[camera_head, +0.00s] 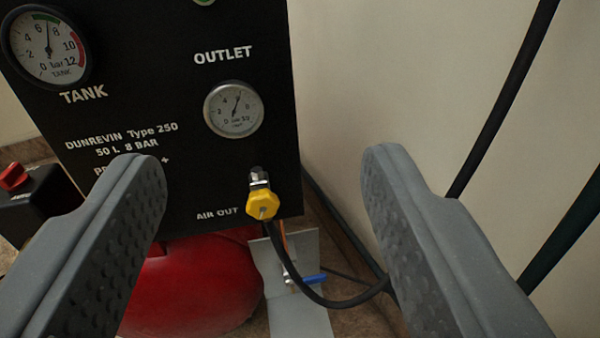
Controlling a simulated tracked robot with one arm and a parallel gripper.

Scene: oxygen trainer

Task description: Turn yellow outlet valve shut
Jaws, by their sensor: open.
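The yellow outlet valve (262,205) is a small knob below the outlet gauge, at the lower right of the black panel, beside the words "AIR OUT". A metal fitting (259,179) joins it to the panel. My gripper (260,165) is open and empty. Its two grey fingers frame the valve from left and right, with wide space on both sides, and neither touches it. The valve appears farther off than the fingertips; the exact distance is unclear.
The black panel (130,110) carries an outlet gauge (234,109) and a tank gauge (46,46). A red tank (185,290) lies below. A black hose (335,303) curves right past a blue-handled valve (310,279). A red knob (13,177) is at left. A pale wall stands right.

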